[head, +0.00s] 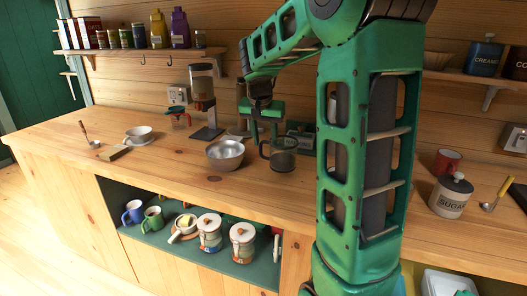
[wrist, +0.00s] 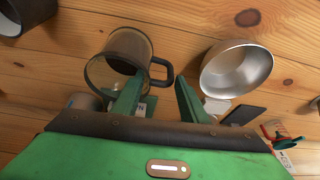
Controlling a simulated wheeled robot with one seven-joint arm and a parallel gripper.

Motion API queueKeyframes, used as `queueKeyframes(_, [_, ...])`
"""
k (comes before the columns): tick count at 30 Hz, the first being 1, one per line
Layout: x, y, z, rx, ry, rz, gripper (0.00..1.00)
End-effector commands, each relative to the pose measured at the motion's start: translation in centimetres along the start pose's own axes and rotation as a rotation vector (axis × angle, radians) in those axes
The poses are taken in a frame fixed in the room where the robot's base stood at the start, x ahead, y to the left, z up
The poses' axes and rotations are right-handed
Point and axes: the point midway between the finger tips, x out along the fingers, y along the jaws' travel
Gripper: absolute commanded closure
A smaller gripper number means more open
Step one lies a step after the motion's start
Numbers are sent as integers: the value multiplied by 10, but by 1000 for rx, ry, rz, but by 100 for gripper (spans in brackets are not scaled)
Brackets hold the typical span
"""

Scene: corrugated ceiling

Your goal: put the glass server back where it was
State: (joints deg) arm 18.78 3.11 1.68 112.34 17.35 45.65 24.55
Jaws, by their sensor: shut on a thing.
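The glass server (head: 284,157) is a clear jug with a dark rim and a black handle. In the head view it is at the middle of the wooden counter, right of a metal bowl. In the wrist view the server (wrist: 128,50) is at upper left, with its handle between my fingers. My gripper (head: 264,133) is shut on the server's handle from above, and its two green fingers (wrist: 159,82) show in the wrist view. I cannot tell whether the server's base touches the counter.
The metal bowl (head: 225,154) is close on the left. Behind it stand a coffee grinder-like device (head: 203,90) and a red measuring cup (head: 180,119). The counter's front edge is clear; a sugar jar (head: 450,196) stands right.

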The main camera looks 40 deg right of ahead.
Motion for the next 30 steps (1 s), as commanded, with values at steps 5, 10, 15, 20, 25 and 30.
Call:
queueKeyframes(5, [12, 0, 4, 0, -1, 1, 100])
queueKeyframes(10, [33, 1, 12, 0, 0, 0, 100])
queueKeyframes(15, [37, 1, 14, 1, 1, -1, 100])
queueKeyframes(20, [37, 0, 14, 1, 1, -1, 100])
queueKeyframes(25, [39, 1, 14, 0, 0, 0, 42])
queueKeyframes(30, [38, 1, 14, 1, 0, 0, 42])
